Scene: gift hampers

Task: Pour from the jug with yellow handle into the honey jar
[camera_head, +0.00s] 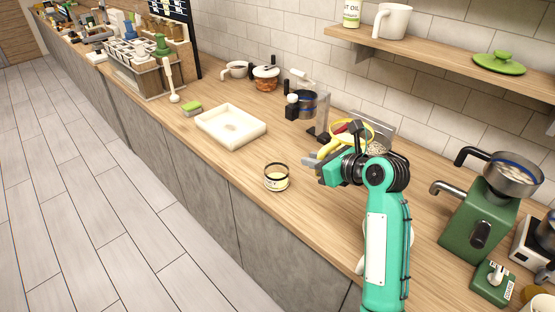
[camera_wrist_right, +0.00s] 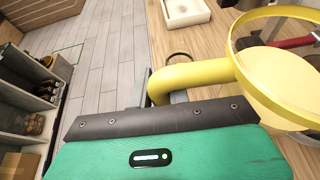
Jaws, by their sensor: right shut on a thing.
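The jug with the yellow handle (camera_head: 330,147) is in my right gripper (camera_head: 327,167), which is shut on the handle. In the wrist view the yellow handle (camera_wrist_right: 195,75) runs between the jaws to the wide yellow rim, with pale yellow inside the jug. My gripper and arm hide much of the jug in the head view, and I cannot tell its exact tilt. The honey jar (camera_head: 277,177), a small round jar with a dark rim and pale yellow contents, stands on the counter left of the gripper, apart from the jug. My left gripper is not in view.
A white tray (camera_head: 231,127) and a green sponge (camera_head: 192,108) lie further left. A coffee machine (camera_head: 308,108) stands behind the gripper. A green grinder (camera_head: 478,222) stands at the right. The counter around the jar is clear; its front edge is near.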

